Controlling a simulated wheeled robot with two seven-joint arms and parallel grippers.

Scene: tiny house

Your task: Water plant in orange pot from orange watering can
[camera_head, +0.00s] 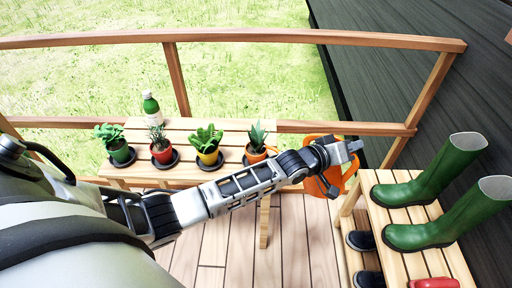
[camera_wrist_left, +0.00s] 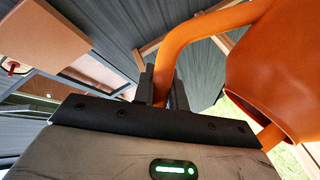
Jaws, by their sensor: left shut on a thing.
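My left gripper (camera_head: 350,150) reaches across from the left in the head view and is shut on the handle of the orange watering can (camera_head: 335,182). In the left wrist view the gripper fingers (camera_wrist_left: 162,85) are around the orange handle, with the can's body (camera_wrist_left: 285,70) at the right. The can hangs in the air between the slatted table and the boot bench; its spout is hard to make out. The plant in the orange pot (camera_head: 257,145) stands on the table just left of the can, partly hidden by my arm. My right gripper does not show.
The slatted wooden table (camera_head: 135,133) also holds plants in green (camera_head: 120,152), red (camera_head: 162,151) and yellow (camera_head: 209,154) pots and a green bottle (camera_head: 151,108). A bench (camera_head: 410,215) with green boots (camera_head: 430,185) stands at the right. A wooden railing (camera_head: 230,36) runs behind.

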